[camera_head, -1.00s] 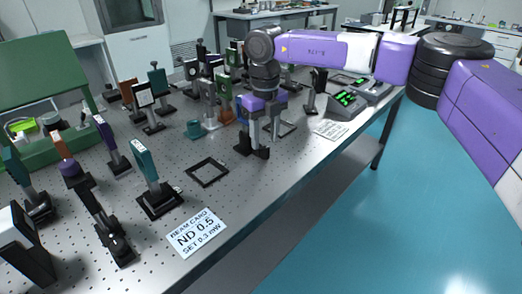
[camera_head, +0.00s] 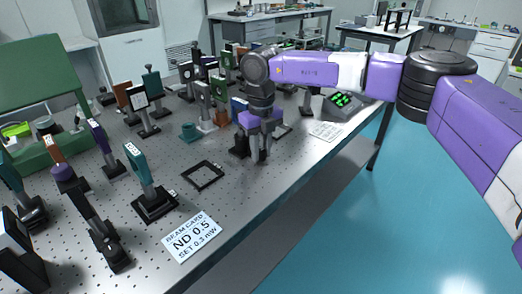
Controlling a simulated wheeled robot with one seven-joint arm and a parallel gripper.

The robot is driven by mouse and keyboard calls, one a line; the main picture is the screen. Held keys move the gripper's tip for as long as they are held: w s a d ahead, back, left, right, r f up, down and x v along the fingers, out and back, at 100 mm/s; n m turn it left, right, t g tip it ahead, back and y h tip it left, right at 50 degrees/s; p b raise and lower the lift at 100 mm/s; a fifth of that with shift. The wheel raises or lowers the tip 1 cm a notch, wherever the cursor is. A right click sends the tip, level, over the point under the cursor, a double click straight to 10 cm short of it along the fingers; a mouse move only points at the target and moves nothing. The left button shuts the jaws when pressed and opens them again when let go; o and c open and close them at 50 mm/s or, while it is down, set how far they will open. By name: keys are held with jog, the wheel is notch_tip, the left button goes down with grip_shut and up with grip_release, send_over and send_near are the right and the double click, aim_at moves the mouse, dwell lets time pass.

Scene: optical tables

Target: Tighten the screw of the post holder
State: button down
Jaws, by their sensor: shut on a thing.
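My gripper (camera_head: 260,157) points straight down at the right-hand part of the optical table (camera_head: 215,215), with grey fingers below a purple body. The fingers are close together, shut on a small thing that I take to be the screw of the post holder. The screw itself is hidden by the fingers. A dark base, likely the post holder (camera_head: 240,147), shows just left of the fingers; most of it is hidden behind my gripper.
A black square frame (camera_head: 203,174) lies flat left of my gripper. Several optics crowd behind my gripper. A box with green digits (camera_head: 343,104) sits to the right.

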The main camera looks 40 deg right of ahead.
aim_at(261, 150)
jog(key=shift+n+p, duration=0.5)
jog(key=shift+n, duration=1.1)
jog(key=c, duration=1.2)
grip_release()
jog(key=shift+r, duration=3.95)
